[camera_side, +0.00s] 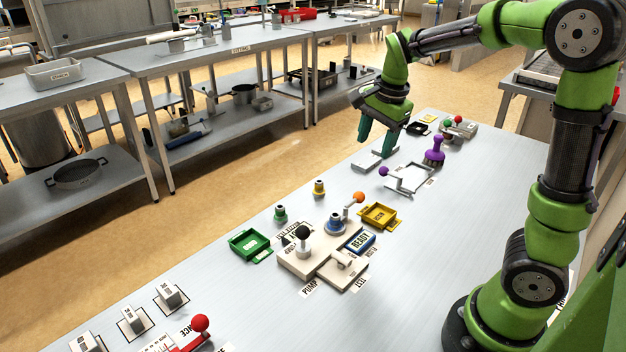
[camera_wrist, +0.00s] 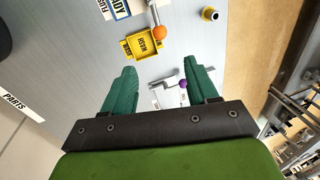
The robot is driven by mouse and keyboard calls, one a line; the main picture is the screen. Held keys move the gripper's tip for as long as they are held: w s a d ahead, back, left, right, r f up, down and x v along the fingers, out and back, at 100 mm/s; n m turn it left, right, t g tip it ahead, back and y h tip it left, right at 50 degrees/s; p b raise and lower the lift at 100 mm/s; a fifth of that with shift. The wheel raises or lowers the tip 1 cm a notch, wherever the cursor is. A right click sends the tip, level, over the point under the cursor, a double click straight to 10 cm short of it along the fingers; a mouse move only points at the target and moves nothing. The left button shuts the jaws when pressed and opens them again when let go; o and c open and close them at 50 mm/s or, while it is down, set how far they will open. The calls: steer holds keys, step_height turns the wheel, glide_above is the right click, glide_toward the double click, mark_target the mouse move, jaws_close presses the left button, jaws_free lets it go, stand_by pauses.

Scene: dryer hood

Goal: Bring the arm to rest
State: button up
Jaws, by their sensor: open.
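My gripper (camera_side: 378,138) has dark green fingers and hangs above the far end of the white table (camera_side: 225,300) in the side view. In the wrist view my gripper (camera_wrist: 160,85) shows its two fingers spread wide, with nothing held between them. A purple ball knob (camera_wrist: 183,84) on a metal lever shows between the fingers, beyond them. In the side view the same purple knob (camera_side: 383,171) stands by a metal frame (camera_side: 408,180), nearer the camera than my fingers.
A purple-handled stamp-like piece (camera_side: 434,152) stands right of my gripper. A red-knobbed lever (camera_side: 200,323) is at the near end.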

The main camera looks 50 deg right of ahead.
steer(key=s+a+r+n+t+y, duration=0.2)
steer(key=s+a+r+n+t, duration=0.1)
steer(key=s+a+n, duration=0.9)
steer(key=a+n+t, duration=0.1)
steer(key=a+n, duration=0.1)
steer(key=a, duration=0.2)
steer(key=shift+s+a+n+t, duration=0.15)
steer(key=shift+s+n+t, duration=0.05)
steer(key=shift+n+t, duration=0.2)
